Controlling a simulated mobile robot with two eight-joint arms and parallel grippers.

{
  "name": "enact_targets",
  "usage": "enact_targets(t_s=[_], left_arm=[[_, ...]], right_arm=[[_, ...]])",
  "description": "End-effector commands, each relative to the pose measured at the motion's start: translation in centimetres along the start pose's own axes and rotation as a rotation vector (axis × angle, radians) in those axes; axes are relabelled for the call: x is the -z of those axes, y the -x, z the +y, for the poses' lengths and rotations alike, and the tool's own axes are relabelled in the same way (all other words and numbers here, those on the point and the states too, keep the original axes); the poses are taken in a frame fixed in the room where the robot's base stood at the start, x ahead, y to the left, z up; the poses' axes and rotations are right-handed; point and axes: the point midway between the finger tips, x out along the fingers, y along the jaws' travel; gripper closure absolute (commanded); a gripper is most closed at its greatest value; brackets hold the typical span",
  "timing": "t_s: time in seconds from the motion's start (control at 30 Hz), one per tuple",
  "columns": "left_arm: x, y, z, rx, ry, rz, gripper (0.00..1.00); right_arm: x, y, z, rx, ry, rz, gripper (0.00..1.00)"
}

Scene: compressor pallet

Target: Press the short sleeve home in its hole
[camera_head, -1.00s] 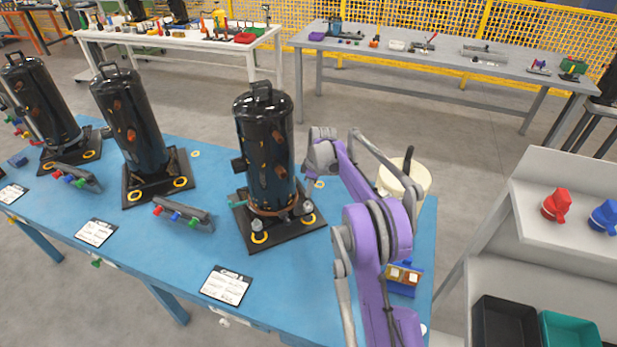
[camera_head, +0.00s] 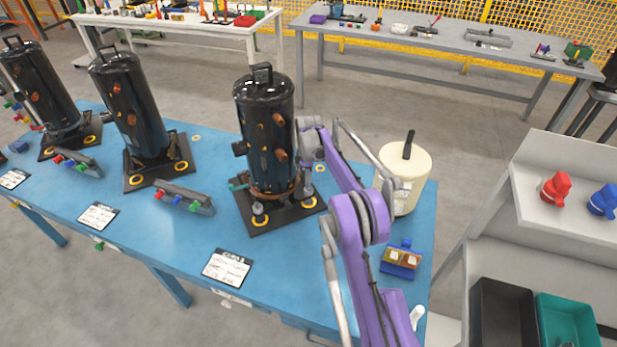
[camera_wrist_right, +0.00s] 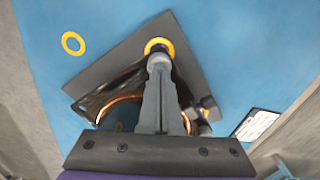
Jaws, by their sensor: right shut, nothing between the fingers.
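The nearest black compressor (camera_head: 265,125) stands on a dark base plate (camera_head: 262,226) with yellow-ringed corners. My right gripper (camera_head: 307,190) is down beside the compressor's right side, over the plate's right corner. In the right wrist view its shut fingers (camera_wrist_right: 158,72) reach a grey, round-topped piece, probably the short sleeve (camera_wrist_right: 158,61), inside a yellow ring (camera_wrist_right: 158,45). The fingers seem to touch its top; they hold nothing. How deep it sits is hidden. Another grey fitting (camera_head: 259,212) stands at the front corner. My left gripper is not in view.
A cream canister (camera_head: 408,170) stands right of my right arm, with a blue block holder (camera_head: 401,259) in front. A loose yellow ring (camera_wrist_right: 72,43) lies on the blue table beyond the plate. A label card (camera_head: 227,268) lies in front. More compressors stand left.

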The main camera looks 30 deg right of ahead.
Motion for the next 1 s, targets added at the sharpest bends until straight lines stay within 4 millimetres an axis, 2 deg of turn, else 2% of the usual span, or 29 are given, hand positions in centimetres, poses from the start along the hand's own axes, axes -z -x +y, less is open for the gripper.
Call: enact_targets(t_s=[0.03,0.57,0.73,1.0], left_arm=[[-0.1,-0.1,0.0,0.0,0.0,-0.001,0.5],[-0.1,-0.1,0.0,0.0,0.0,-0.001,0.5],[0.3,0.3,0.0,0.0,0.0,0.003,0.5],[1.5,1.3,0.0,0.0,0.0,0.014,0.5]], right_arm=[[0.0,-0.6,-0.1,0.002,0.0,-0.001,1.0],[0.0,-0.8,-0.1,0.004,0.001,-0.001,1.0],[0.0,0.3,-0.1,0.004,0.001,-0.001,1.0],[0.1,3.5,0.0,0.002,0.0,0.0,1.0]])
